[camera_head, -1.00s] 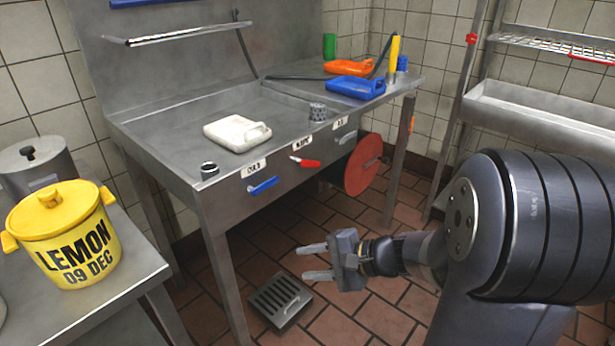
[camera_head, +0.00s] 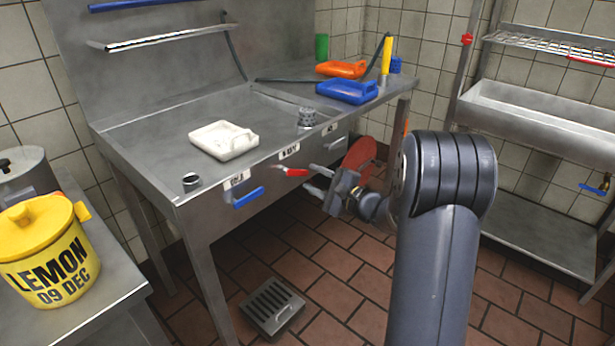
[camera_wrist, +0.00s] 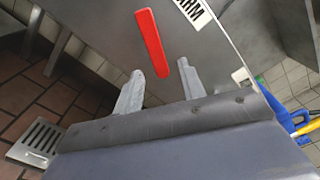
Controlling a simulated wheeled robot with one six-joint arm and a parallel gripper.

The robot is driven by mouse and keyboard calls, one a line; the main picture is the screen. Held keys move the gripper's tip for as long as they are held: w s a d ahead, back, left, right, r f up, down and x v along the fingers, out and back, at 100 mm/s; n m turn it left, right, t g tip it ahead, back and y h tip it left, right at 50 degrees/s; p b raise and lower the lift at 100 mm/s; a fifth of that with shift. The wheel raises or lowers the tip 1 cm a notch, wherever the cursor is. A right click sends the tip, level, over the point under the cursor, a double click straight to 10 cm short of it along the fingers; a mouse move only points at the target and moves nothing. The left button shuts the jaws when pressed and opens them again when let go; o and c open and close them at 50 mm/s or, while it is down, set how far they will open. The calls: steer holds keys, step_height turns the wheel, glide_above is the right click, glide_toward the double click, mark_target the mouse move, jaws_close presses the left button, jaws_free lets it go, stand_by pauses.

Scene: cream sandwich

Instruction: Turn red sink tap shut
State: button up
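The red tap handle (camera_head: 292,172) sticks out from the sink's front panel, below a worn label (camera_head: 289,151). In the wrist view the red handle (camera_wrist: 152,42) is a flat bar, slanted, just beyond my fingertips. My gripper (camera_head: 311,179) is open and empty, close in front of the panel near the handle's right end. In the wrist view its two fingers (camera_wrist: 160,78) stand apart with the handle's lower end in line with the gap between them. I cannot tell whether the fingers touch the handle.
A blue handle (camera_head: 248,197) is to the left on the same panel. A red disc (camera_head: 358,157) hangs to the right, behind my gripper. A white container (camera_head: 223,140) sits on the sink top. A floor drain (camera_head: 272,305) lies below. A yellow lemon pot (camera_head: 47,250) stands at left.

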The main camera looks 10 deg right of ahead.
steer(key=shift+x, duration=1.45)
steer(key=shift+c, duration=0.2)
jaws_close()
